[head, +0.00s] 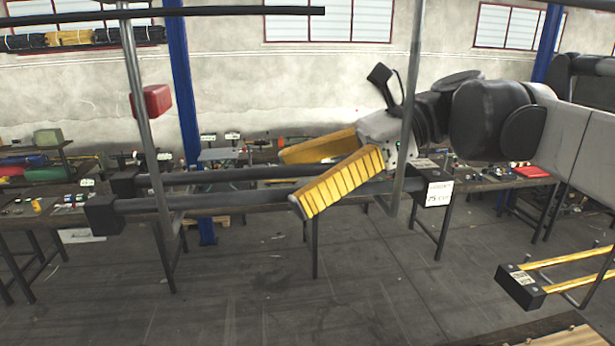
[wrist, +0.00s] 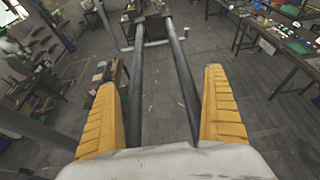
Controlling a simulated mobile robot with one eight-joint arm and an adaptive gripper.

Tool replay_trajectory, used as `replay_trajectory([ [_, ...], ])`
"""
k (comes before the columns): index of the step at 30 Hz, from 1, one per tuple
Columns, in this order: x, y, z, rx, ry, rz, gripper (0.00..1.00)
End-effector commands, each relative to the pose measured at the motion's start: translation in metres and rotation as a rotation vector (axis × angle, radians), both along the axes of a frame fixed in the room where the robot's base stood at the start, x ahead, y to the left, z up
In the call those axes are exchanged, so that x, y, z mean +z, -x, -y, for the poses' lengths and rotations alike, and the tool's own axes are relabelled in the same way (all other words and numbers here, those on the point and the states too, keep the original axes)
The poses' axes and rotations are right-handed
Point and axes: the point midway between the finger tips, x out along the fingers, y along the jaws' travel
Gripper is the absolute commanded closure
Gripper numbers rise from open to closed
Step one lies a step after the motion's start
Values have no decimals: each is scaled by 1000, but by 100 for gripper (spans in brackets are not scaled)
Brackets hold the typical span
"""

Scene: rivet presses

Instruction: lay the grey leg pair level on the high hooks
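The grey leg pair is two parallel dark bars (head: 235,199) with black end blocks; the labelled right block (head: 435,192) is at the right end. It looks nearly level in the head view. My gripper (head: 300,182) comes from the right, angled downward, with one yellow finger on each outer side of the pair. It appears shut on it, though contact is not clear. The left hook (head: 174,222) and right hook (head: 391,207) hang on long rods, with their bends slightly below the near bar. Whether the bars touch them is unclear. The wrist view shows both bars (wrist: 180,75) between the fingers.
A yellow-barred leg pair (head: 565,262) with a black labelled block sits low at the right. Workbenches with small parts (head: 30,205) line the wall. A blue column (head: 184,90) and a red box (head: 151,101) are at the left. Open floor (head: 270,280) lies below.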

Motion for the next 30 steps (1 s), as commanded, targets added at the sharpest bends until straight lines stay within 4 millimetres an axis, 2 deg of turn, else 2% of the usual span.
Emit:
replay_trajectory([
  [8, 2, -2, 7, -1, 1, 0, 0],
  [21, 37, -22, 88, -4, 0, -1, 0],
  [25, 43, -25, 102, -1, 0, 0, 0],
  [30, 46, -26, 108, -1, 0, 0, 0],
])
